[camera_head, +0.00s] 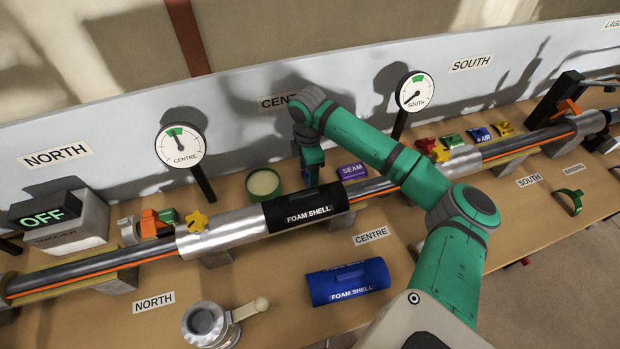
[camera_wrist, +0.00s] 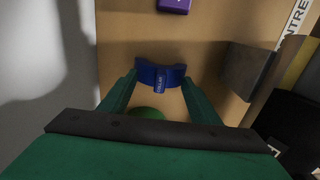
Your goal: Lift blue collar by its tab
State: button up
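The blue collar (camera_wrist: 158,73) shows in the wrist view as a small curved dark blue piece lying on the bench. Its labelled tab (camera_wrist: 161,84) stands at its middle. My gripper (camera_wrist: 160,77) is open, with one green finger near each end of the collar and the tab between them. I cannot tell whether the fingers touch the collar. In the head view my gripper (camera_head: 312,178) points down behind the pipe and the black foam shell. The collar is hidden there.
A purple seam block (camera_head: 352,171) lies right of my gripper, and a green-rimmed tub (camera_head: 264,184) lies left. The black foam shell (camera_head: 306,208) sits on the pipe in front. A blue foam shell (camera_head: 347,282) lies on the near bench. The gauge panel (camera_head: 240,115) stands behind.

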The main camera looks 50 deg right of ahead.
jog(key=c, duration=0.8)
jog(key=shift+c, duration=0.5)
